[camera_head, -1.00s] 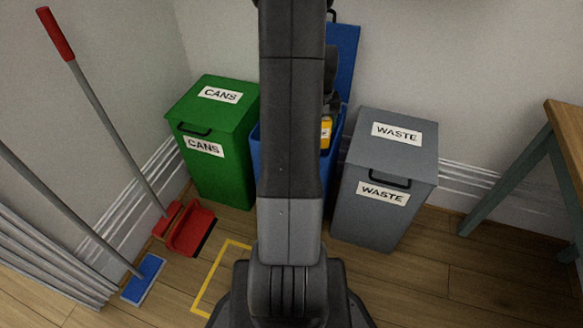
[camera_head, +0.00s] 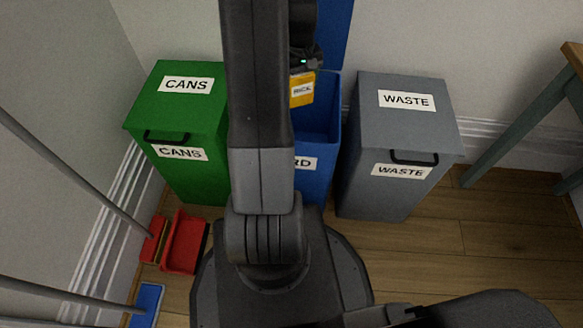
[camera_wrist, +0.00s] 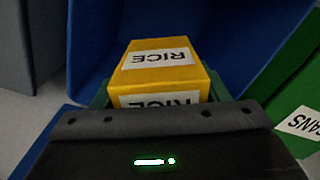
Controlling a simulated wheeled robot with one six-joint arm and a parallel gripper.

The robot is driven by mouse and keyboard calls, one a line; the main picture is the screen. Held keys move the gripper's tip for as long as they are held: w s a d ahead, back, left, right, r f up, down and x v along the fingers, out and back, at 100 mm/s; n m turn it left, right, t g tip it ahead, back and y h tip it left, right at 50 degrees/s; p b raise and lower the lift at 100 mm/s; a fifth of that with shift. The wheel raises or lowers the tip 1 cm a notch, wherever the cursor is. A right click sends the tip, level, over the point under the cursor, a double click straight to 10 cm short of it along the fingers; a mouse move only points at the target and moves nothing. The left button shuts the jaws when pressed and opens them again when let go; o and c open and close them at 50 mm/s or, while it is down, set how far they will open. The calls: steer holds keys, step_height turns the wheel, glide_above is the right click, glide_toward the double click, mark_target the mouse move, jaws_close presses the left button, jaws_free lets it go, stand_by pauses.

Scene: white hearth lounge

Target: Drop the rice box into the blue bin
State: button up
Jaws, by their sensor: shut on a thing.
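The rice box (camera_head: 302,90) is yellow with a white RICE label, and it also shows in the wrist view (camera_wrist: 163,66). My gripper (camera_head: 304,66) is shut on the rice box and holds it at the blue bin's opening. The blue bin (camera_head: 321,160) stands behind my arm with its lid (camera_head: 334,36) raised against the wall. In the wrist view, blue bin walls (camera_wrist: 237,40) lie around and beyond the box. My arm hides the bin's left part and most of its front label. The box's lower end is partly hidden by my gripper in the wrist view.
A closed green CANS bin (camera_head: 181,122) stands left of the blue bin, and a closed grey WASTE bin (camera_head: 397,140) stands right. A red dustpan (camera_head: 185,243) and a blue mop head (camera_head: 147,304) are on the floor at left. A table (camera_head: 540,115) stands at far right.

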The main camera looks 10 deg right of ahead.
mark_target(299, 93)
step_height(299, 93, down, 4)
steer(key=b, duration=0.2)
steer(key=shift+f+b, duration=0.15)
steer(key=shift+b, duration=0.25)
steer(key=o, duration=1)
step_height(299, 93, up, 14)
steer(key=p, duration=0.5)
steer(key=shift+f, duration=0.1)
